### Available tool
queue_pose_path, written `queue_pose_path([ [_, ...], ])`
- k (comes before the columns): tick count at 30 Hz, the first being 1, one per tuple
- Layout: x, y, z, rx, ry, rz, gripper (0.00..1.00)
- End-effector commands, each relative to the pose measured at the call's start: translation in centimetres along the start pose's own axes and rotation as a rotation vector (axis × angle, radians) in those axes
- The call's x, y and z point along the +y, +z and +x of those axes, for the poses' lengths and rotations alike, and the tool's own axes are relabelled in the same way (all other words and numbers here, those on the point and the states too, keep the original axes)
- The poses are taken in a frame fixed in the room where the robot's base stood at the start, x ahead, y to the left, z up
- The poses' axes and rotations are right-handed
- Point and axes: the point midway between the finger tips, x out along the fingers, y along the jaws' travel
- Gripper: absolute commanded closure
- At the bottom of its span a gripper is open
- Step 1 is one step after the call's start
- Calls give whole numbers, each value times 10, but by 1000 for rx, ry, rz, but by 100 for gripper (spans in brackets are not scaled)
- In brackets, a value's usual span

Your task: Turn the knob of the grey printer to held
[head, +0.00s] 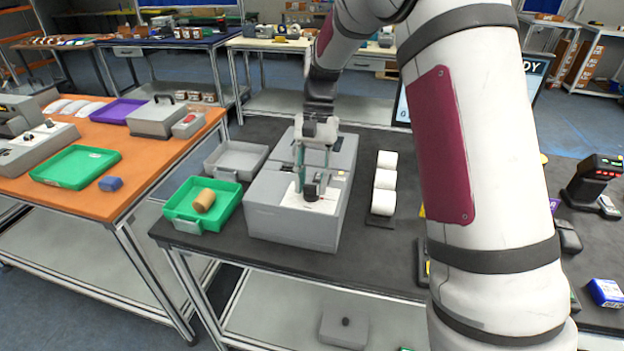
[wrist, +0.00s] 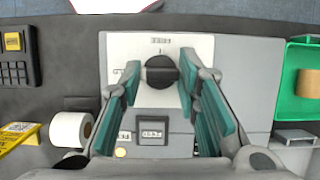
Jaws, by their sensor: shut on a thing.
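The grey printer (head: 290,228) stands on the dark table in the head view, with a white panel on its top. Its black knob (head: 309,193) sits on that panel. In the wrist view the knob (wrist: 160,72) is at the upper middle, between my fingertips. My gripper (head: 312,182) points down over the panel with its green-padded fingers on both sides of the knob, shut on it. It also shows in the wrist view (wrist: 160,78). A small dark display (wrist: 152,131) lies below the knob in the wrist view.
A green tray (head: 184,220) with a brown roll (head: 204,200) stands left of the printer, with a grey tray (head: 234,146) behind it. Several white rolls (head: 385,179) stand to the right. A dark keypad (wrist: 15,55) shows at the wrist view's left edge.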

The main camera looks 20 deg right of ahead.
Motion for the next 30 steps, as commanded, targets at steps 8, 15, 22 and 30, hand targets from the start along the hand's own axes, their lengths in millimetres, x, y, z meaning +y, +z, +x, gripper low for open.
queue_pose_path([
  [8, 0, 1, 0, 0, -1, -1, 50],
  [15, 0, 0, -1, 0, -1, 0, 50],
  [22, -1, -1, -23, 4, -3, 1, 50],
  [30, 0, -1, -77, 3, -3, 2, 50],
])
